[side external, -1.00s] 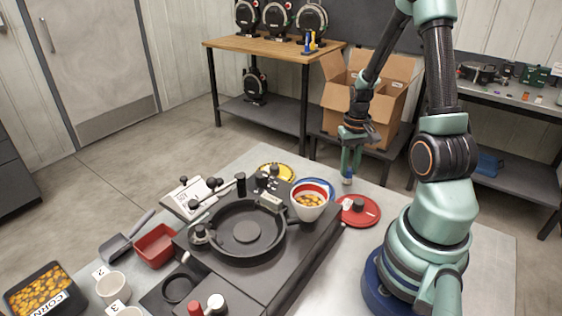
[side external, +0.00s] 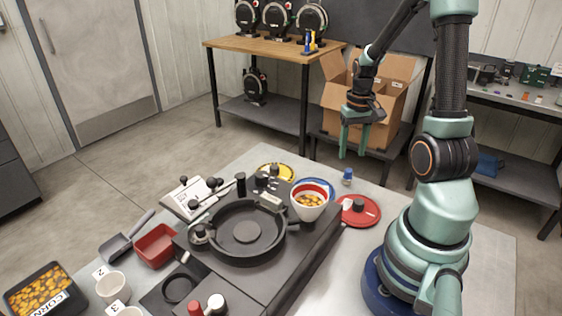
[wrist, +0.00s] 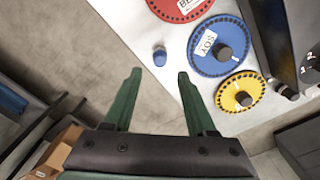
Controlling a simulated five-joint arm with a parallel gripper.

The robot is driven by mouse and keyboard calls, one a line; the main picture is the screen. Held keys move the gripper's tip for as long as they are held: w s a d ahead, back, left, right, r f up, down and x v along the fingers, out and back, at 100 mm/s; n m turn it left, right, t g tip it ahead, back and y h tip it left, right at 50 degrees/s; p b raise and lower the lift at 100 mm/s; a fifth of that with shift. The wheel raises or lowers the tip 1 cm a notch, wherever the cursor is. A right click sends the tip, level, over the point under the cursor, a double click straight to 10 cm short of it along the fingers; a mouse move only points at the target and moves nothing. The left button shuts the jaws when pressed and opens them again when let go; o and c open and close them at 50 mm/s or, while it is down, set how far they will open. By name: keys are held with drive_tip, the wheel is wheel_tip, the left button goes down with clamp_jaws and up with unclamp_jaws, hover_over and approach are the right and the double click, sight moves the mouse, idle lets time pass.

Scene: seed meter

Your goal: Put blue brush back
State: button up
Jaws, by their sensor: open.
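The small blue brush (side external: 347,176) stands by itself on the grey table near its back edge, behind the red disc (side external: 359,211) and right of the blue disc (side external: 319,186). It also shows as a small blue-topped piece in the wrist view (wrist: 160,55), in line with the gap between the fingers. My gripper (side external: 352,150) is open and empty above the brush, clear of it. Both green fingers show apart in the wrist view (wrist: 160,76).
The black seed meter (side external: 247,232) fills the middle of the table, with a white-and-red bowl of corn (side external: 310,200) on it. A yellow disc (side external: 266,168) lies behind the meter. Cups, a red tray (side external: 156,245) and a corn bin (side external: 46,290) are at left.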

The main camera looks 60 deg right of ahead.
sight(349, 170)
wheel_tip(349, 170, up, 6)
drive_tip(key=w+a+r+n+t, duration=0.1)
drive_tip(key=a+r+n+t, duration=0.1)
drive_tip(key=a, duration=0.6)
drive_tip(key=w+a+r+n+t, duration=0.1)
drive_tip(key=w+a+r+n, duration=0.1)
drive_tip(key=a, duration=0.6)
drive_tip(key=w+a+r+n+t, duration=0.1)
drive_tip(key=a+r+n+t, duration=0.1)
drive_tip(key=a+r+n, duration=0.2)
drive_tip(key=a+r, duration=0.2)
drive_tip(key=a, duration=0.2)
drive_tip(key=shift+w+a+n+t, duration=0.25)
drive_tip(key=shift+a+n+t, duration=0.05)
drive_tip(key=shift+a, duration=0.05)
